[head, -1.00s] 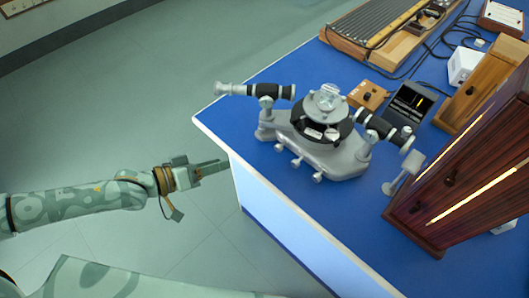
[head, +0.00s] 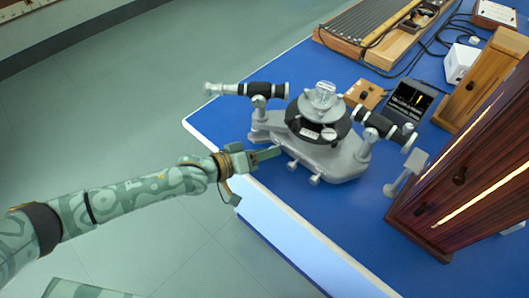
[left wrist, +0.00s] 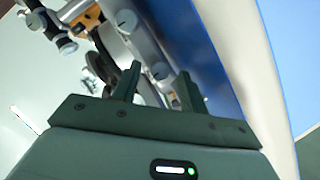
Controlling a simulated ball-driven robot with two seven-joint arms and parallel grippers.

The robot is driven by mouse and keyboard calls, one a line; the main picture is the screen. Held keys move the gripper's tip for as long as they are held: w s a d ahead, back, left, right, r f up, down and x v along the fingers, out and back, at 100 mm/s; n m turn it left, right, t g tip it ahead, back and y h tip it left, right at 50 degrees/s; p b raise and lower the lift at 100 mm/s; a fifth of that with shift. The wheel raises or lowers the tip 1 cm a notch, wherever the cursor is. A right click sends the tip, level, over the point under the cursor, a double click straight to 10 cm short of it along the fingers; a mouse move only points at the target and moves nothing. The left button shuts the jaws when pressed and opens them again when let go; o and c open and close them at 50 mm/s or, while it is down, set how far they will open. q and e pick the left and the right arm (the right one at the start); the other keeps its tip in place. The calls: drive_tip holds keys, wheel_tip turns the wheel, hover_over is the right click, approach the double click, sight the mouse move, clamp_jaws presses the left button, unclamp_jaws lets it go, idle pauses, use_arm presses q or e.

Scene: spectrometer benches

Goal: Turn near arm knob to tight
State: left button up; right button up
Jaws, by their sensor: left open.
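The grey spectrometer (head: 322,150) stands on the blue bench top, with a round black and silver table in its middle and a black-barrelled tube on each side. Small silver knobs (head: 314,180) stick out along its near edge; which one is the near arm knob I cannot tell. My left gripper (head: 276,152) comes in from the left over the bench edge, its fingertips close to these knobs and partly covering that area. In the left wrist view the open fingers (left wrist: 160,86) point at the spectrometer, with a knob (left wrist: 160,70) just beyond the gap between them. Contact is not visible.
The bench (head: 230,120) has a pale front edge just under my left arm. A dark wooden cabinet (head: 470,170) stands to the right. Open floor is at the left.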

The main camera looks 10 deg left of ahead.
use_arm(q)
drive_tip(key=shift+w+d, duration=0.1)
clamp_jaws()
